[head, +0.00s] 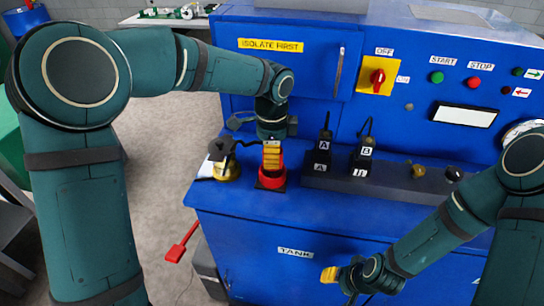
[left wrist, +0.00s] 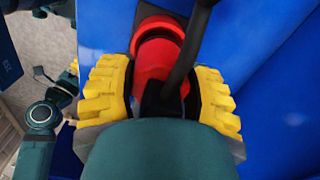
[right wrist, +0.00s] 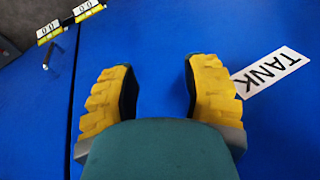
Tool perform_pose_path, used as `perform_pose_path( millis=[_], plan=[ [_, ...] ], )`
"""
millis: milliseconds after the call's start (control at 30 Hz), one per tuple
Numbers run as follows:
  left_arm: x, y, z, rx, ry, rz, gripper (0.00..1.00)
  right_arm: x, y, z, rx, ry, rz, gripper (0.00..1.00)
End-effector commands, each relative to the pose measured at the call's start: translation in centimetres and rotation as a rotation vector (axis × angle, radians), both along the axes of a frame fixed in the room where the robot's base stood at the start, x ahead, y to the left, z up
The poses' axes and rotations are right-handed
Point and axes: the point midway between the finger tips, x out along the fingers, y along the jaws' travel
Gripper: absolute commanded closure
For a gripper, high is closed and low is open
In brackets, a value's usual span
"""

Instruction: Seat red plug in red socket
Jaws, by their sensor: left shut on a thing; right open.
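My left gripper (head: 272,156) is shut on the red plug, low over the worktop's left part. In the left wrist view the red plug (left wrist: 160,65) lies between the yellow fingers, with a black cable crossing in front of it. The red socket (head: 271,180), on a black base, stands directly below the fingers in the head view. Its red rim (left wrist: 153,24) shows just beyond the plug. I cannot tell how far the plug is in the socket. My right gripper (right wrist: 160,92) is open and empty, in front of the blue cabinet front.
A brass fitting with a black top (head: 226,168) stands close left of the socket. Black connectors marked A (head: 323,150) and B (head: 364,158) stand on a dark rail to the right. The blue panel (head: 300,65) rises behind. Bare blue worktop (head: 330,205) lies in front.

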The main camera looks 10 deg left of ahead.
Motion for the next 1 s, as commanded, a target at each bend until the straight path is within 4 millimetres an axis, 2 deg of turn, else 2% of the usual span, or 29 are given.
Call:
perform_pose_path(
  millis=[100,500,533,600,1000],
  plan=[
    [0.01,0.00,-1.04,0.000,0.000,0.000,0.91,0.02,0.01,-0.12,0.000,0.000,0.000,0.53],
    [0.01,-0.02,-1.46,-0.001,-0.001,0.000,0.91,0.01,0.02,-0.31,0.000,0.000,0.000,0.53],
    [0.00,-0.01,-1.52,-0.001,0.000,0.000,0.41,0.01,0.02,-0.33,-0.001,0.000,0.000,0.53],
    [0.00,0.00,-1.45,-0.001,-0.001,0.000,0.17,0.01,0.02,-0.28,-0.001,0.000,0.000,0.53],
    [0.02,0.00,-0.89,-0.001,-0.002,0.001,0.17,0.02,0.00,0.04,0.000,0.000,0.000,0.53]
  ],
)
